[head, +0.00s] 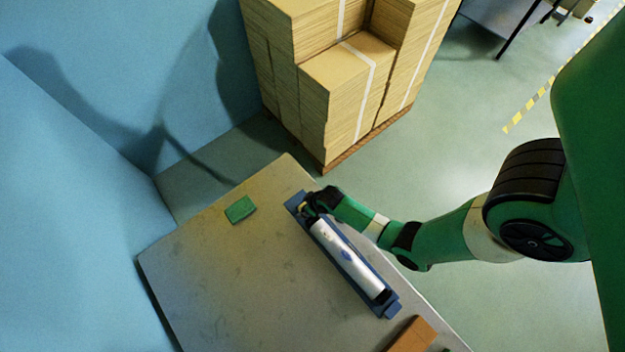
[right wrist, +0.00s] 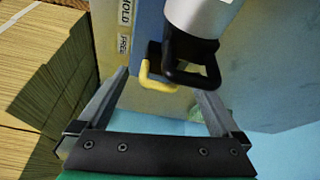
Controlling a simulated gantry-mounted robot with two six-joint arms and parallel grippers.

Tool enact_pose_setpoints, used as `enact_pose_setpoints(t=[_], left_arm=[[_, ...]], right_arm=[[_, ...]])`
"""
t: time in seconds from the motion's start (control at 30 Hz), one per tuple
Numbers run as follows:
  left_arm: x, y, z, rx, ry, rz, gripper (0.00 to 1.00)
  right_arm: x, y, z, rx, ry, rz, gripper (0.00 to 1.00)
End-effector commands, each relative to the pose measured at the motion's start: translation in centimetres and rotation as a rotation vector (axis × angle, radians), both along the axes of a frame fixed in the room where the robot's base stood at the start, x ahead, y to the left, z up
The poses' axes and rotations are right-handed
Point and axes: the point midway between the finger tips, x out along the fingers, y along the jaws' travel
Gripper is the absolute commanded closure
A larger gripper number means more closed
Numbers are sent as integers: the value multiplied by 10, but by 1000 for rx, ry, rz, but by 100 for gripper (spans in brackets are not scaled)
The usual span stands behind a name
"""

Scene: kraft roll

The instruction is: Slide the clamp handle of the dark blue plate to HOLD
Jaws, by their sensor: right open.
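The dark blue plate (head: 393,307) lies on the table, with a white roll (head: 345,258) along it. At its far end is a black clamp (right wrist: 190,58) with a yellow hooked handle (right wrist: 150,80). My right gripper (head: 309,206) is at the plate's far end. Its fingers are open, one on each side of the yellow handle; I cannot tell whether they touch it. My left gripper is not in view.
The grey table (head: 230,290) has free room left of the plate. A green block (head: 240,209) lies there. A brown block (head: 412,335) is near the front edge. Stacked cardboard (head: 345,85) on a pallet stands behind the table. A blue wall (head: 70,200) is at left.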

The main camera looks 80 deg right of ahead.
Motion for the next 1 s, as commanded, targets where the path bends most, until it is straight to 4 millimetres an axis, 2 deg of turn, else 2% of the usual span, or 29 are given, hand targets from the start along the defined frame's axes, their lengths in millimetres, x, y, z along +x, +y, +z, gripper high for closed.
enact_pose_setpoints(t=[0.03,0.2,0.53,0.57,1.0], left_arm=[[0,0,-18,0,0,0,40],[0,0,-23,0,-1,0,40],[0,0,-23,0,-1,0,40],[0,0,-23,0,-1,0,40],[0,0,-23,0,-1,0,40]], right_arm=[[4,-2,-17,0,-1,0,0],[10,-6,-31,0,1,0,0],[12,-7,-33,0,0,0,0],[12,-7,-33,0,0,0,4],[12,-7,-33,0,0,1,83]])
